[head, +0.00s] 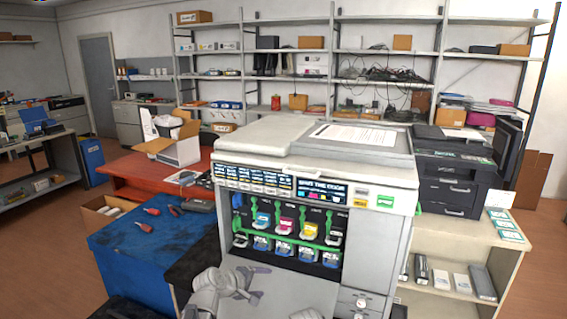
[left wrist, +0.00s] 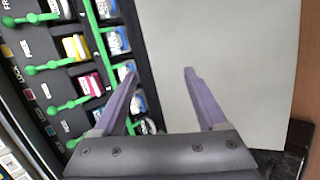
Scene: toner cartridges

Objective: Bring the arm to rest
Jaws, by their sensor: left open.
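My left gripper (head: 258,282) is low in front of the printer (head: 385,240) in the head view. It is open and empty; both purple fingers are spread in the left wrist view (left wrist: 158,76), with a plain pale panel (left wrist: 220,60) between and beyond them. The printer's front is open. Inside are a cyan cartridge (head: 262,221), a magenta cartridge (head: 286,225) and a yellow cartridge (head: 309,231), with green levers and a lower row of blue-and-white parts. The magenta cartridge (left wrist: 90,84) and yellow cartridge (left wrist: 73,46) also show in the left wrist view.
A blue workbench (head: 130,250) with red-handled tools stands left of the printer. A red table (head: 135,172) with an open cardboard box (head: 178,140) is behind. A pale shelf unit (head: 450,242) with boxes and a black printer (head: 455,172) stands at the right.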

